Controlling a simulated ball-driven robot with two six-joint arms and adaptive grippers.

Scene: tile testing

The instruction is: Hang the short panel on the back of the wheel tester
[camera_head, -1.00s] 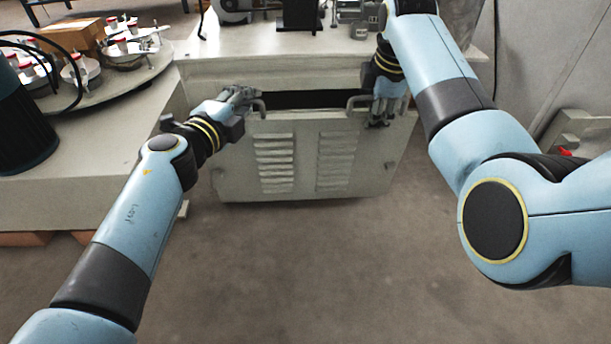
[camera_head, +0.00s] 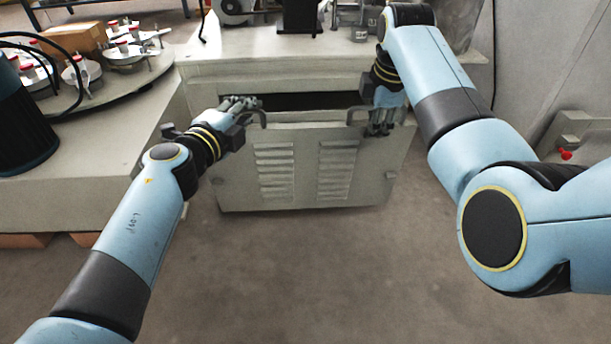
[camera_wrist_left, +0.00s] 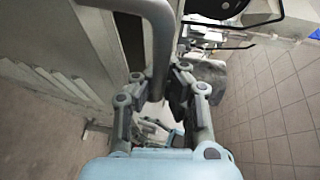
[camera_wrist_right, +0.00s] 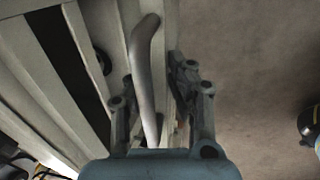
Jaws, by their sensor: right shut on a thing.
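The short panel (camera_head: 305,165), pale grey with two columns of louvres, is upright in front of the wheel tester's (camera_head: 245,72) back. A dark opening shows above its top edge. My left gripper (camera_head: 240,103) is at the panel's left handle (camera_head: 263,117). In the left wrist view that bent handle (camera_wrist_left: 160,45) runs between the spread fingers (camera_wrist_left: 158,95). My right gripper (camera_head: 380,128) is shut on the panel's right handle (camera_head: 355,113). The right wrist view shows this handle (camera_wrist_right: 145,75) between the fingers (camera_wrist_right: 150,100). The panel's lower fixings are not visible.
A round table (camera_head: 125,90) with several red-capped fixtures stands at the left, with a dark cylinder (camera_head: 22,130) before it. A cardboard box (camera_head: 72,38) is behind. Machine parts stand on the tester's top. The floor (camera_head: 300,270) before the panel is clear.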

